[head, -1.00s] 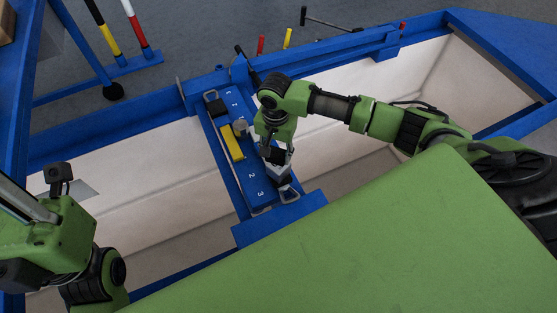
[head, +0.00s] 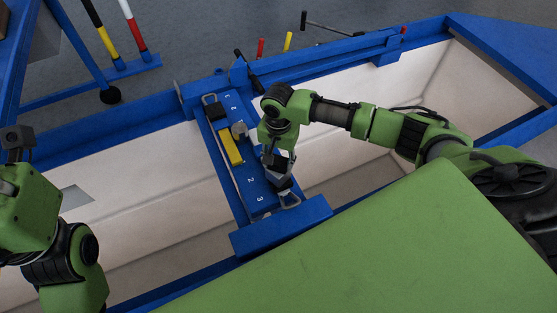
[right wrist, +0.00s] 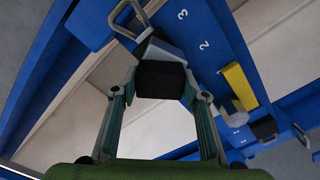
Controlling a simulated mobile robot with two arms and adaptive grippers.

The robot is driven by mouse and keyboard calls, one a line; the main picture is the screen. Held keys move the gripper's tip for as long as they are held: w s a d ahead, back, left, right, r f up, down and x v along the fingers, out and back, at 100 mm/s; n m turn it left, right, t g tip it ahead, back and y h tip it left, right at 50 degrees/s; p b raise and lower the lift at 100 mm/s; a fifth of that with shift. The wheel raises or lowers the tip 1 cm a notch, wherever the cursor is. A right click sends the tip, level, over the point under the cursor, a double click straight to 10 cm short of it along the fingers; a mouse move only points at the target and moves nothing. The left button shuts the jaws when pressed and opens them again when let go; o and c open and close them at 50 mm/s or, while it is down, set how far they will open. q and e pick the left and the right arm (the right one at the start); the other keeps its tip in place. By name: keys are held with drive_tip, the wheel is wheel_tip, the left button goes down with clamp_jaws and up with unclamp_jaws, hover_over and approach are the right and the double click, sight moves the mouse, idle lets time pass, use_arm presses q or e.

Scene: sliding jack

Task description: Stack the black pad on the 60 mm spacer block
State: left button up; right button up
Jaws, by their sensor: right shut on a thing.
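My right gripper (head: 279,167) is shut on a black block, which looks like the black pad (right wrist: 160,79), over the end of the blue rail near the number 3. In the right wrist view the block sits between both fingertips (right wrist: 161,88). A light grey block (right wrist: 163,49), possibly the 60 mm spacer, shows just beyond it. I cannot tell whether the two touch. Another dark block (head: 215,110) lies at the rail's far end. My left arm is at the left edge of the head view, its fingers out of sight.
The blue rail (head: 252,183) carries a yellow block (head: 231,147) and a small grey block (head: 239,130). A metal loop handle (head: 291,201) is at its near end, close to my right gripper. White-walled troughs (head: 135,180) lie on both sides.

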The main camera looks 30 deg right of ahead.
drive_tip(key=o, duration=1.2)
drive_tip(key=shift+c, duration=0.2)
